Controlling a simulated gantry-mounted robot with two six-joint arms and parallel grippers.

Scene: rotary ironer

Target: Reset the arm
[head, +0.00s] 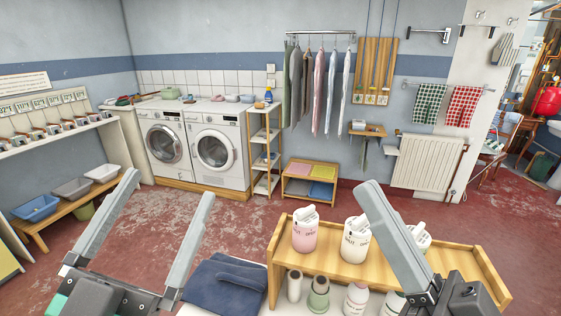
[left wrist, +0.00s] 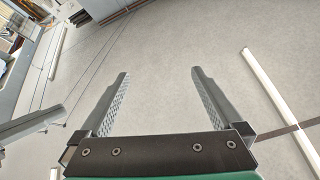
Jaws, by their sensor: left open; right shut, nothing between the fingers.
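My left gripper (head: 169,184) is open in the lower left of the head view. Its two grey fingers stand wide apart and point up in the picture, with nothing between them. The left wrist view also shows its fingers (left wrist: 160,73) apart and empty, against a plain grey surface. My right gripper (head: 366,190) is at the lower right of the head view, its fingers shut together and holding nothing. It overlaps the wooden shelf (head: 343,268) and partly hides a white container (head: 418,240) there; I cannot tell whether they touch.
A folded blue cloth (head: 226,284) lies between the grippers at the bottom. A pink-labelled container (head: 305,234) and a white one (head: 356,241) stand on the shelf, with several bottles below. Washing machines (head: 217,153) stand far back. Red floor (head: 190,208) lies open beyond.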

